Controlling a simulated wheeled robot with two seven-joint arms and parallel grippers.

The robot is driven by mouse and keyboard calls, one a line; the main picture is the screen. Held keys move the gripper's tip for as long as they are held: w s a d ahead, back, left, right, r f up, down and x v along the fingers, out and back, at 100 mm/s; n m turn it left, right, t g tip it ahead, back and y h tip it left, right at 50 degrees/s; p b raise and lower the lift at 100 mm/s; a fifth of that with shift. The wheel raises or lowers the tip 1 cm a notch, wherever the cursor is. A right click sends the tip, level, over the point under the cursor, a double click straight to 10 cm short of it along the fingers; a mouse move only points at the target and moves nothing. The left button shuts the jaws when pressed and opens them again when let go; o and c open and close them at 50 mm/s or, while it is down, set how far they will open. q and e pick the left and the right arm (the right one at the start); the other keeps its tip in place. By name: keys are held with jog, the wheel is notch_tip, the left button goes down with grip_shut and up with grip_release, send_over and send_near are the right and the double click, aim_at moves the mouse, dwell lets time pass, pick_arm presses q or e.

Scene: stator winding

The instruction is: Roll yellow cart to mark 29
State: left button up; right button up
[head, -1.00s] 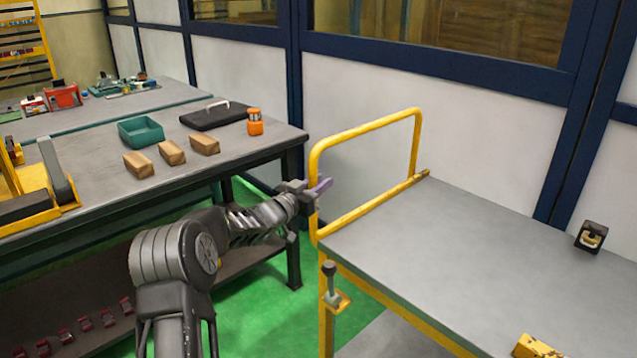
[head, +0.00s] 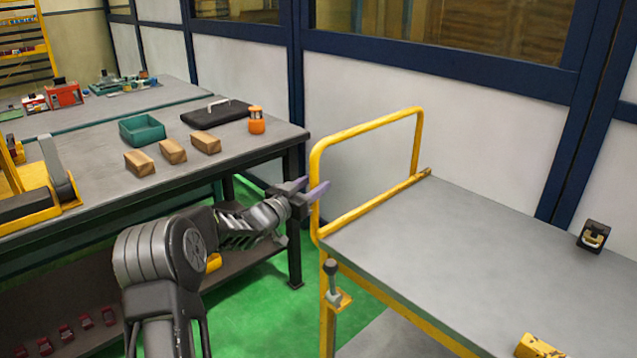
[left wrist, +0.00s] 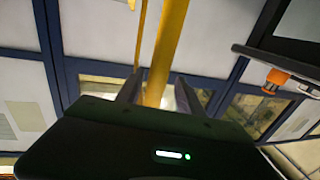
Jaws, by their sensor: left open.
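The yellow cart (head: 460,250) has a grey top and a yellow tube push handle (head: 365,127) at its left end. It stands right of the workbench. My left gripper (head: 312,187) is open at the handle's left upright. In the left wrist view the yellow upright (left wrist: 165,50) runs between the two spread fingers of my left gripper (left wrist: 158,95). I cannot tell whether a finger touches it. My right gripper is not in view. No mark numbered 29 shows.
The workbench (head: 90,205) on the left carries wooden blocks (head: 172,151), a green tray (head: 141,131), a black case (head: 214,115) and an orange-topped item (head: 256,121). A panelled wall (head: 430,130) stands behind the cart. Green floor (head: 250,315) shows between bench and cart.

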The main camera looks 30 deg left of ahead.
pick_arm(q)
jog(key=s, duration=0.5)
jog(key=shift+a, duration=0.25)
